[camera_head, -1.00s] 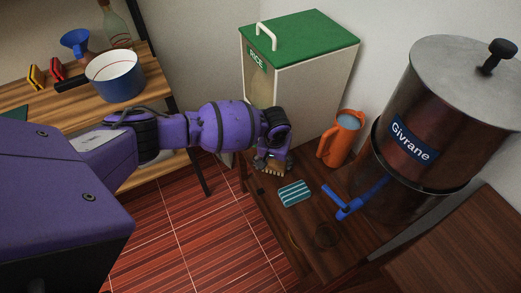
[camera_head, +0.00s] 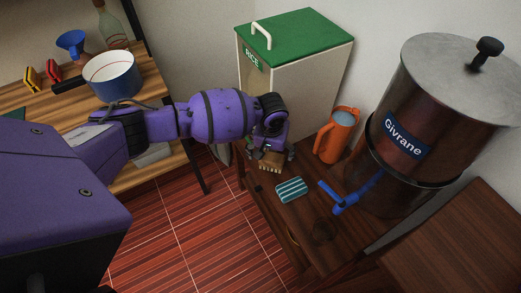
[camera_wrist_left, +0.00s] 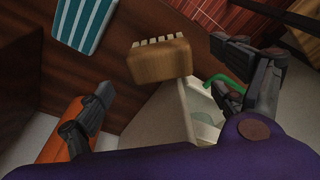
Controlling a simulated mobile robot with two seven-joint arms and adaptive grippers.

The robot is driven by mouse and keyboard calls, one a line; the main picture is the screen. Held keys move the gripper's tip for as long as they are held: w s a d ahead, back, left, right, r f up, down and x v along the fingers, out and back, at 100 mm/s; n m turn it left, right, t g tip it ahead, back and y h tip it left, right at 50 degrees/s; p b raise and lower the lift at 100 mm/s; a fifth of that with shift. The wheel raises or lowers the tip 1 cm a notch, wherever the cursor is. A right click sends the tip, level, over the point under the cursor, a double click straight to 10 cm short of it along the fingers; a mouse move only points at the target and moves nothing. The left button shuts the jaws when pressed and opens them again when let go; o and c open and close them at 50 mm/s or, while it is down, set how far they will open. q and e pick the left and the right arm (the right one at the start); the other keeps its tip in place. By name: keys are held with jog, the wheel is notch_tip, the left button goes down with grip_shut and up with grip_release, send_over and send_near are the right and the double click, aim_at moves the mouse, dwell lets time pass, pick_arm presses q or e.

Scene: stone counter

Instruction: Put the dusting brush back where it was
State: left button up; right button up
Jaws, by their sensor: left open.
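The dusting brush is a tan wooden block with pale bristle tufts. It shows in the left wrist view (camera_wrist_left: 159,62) and sits on the dark wooden table in front of the rice bin in the head view (camera_head: 269,167). My left gripper (camera_head: 270,154) is at the brush, its fingers spread. In the left wrist view its open fingers (camera_wrist_left: 162,76) stand on either side of the brush with visible gaps, so it is not gripped. My arm and wrist partly hide the brush in the head view. My right gripper is not in view.
A teal striped sponge (camera_head: 291,189) lies close in front of the brush. An orange jug (camera_head: 335,136) stands to the right, and a large metal urn (camera_head: 402,147) with a blue tap stands beyond it. The green-lidded rice bin (camera_head: 296,72) stands behind.

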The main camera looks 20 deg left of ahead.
aim_at(271, 162)
pick_arm(q)
notch_tip(271, 162, up, 7)
jog(key=s+p, duration=0.1)
jog(key=s+d+f+h, duration=0.1)
jog(key=s+d+f, duration=0.1)
jog(key=s+f, duration=0.1)
jog(key=s+d+f+m+h, duration=0.1)
jog(key=s+d+f, duration=0.2)
jog(key=s+d+f+h, duration=0.1)
jog(key=s+d+f, duration=0.2)
jog(key=shift+s+d+m+t, duration=0.1)
jog(key=shift+s+m+t, duration=0.05)
jog(key=shift+m+t, duration=0.2)
jog(key=s+d+f+t+h, duration=0.2)
jog(key=s+d+f, duration=0.15)
jog(key=s, duration=0.45)
jog(key=s+a+t+y, duration=0.4)
jog(key=s+a, duration=1.1)
jog(key=s, duration=0.2)
jog(key=shift+s+a+y, duration=0.25)
jog(key=shift+a+y, duration=0.05)
jog(key=shift+y, duration=0.1)
